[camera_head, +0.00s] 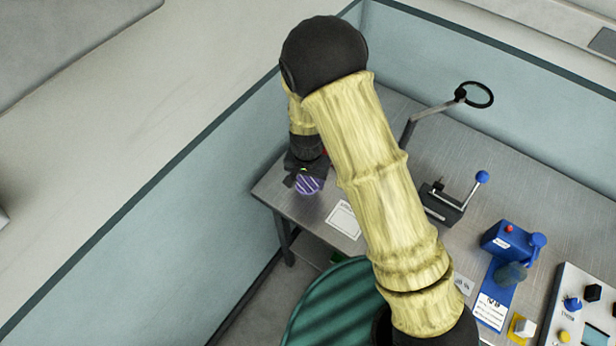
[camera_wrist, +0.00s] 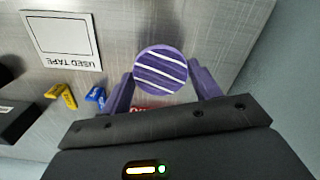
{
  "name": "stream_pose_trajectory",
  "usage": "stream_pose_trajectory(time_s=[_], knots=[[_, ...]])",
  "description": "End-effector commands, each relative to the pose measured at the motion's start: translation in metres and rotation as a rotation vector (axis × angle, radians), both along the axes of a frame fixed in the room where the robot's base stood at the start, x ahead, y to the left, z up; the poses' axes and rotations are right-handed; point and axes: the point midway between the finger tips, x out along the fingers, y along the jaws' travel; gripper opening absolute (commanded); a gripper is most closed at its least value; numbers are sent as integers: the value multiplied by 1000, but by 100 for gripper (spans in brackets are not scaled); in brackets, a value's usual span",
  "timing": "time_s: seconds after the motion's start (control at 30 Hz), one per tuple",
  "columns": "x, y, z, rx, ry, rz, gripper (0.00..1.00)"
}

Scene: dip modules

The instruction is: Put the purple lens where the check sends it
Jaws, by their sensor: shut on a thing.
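The purple lens (camera_wrist: 161,69) is a round disc with white diagonal stripes. In the wrist view it sits between the two purple fingers of my gripper (camera_wrist: 163,82), which is shut on it. In the head view the lens (camera_head: 309,185) shows below my gripper (camera_head: 305,172), over the left end of the metal bench (camera_head: 535,190). I cannot tell how high it is above the bench. No check result can be read in these views.
A white-framed area marked USED TAPE (camera_wrist: 62,40) lies left of the lens in the wrist view. Small yellow (camera_wrist: 61,95) and blue (camera_wrist: 95,95) pieces lie near it. A blue-knobbed lever fixture (camera_head: 445,203) and blue device (camera_head: 510,245) stand right on the bench.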

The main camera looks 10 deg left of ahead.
Motion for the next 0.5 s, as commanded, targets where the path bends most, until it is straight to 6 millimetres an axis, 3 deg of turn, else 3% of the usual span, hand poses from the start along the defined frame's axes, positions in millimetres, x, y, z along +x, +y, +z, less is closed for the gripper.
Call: stream_pose_trajectory(time_s=[0.4,0.43,0.5], knots=[[0,0,-6,1,-1,0,37],[0,0,-5,1,-1,0,68],[0,0,-5,1,-1,0,82]])
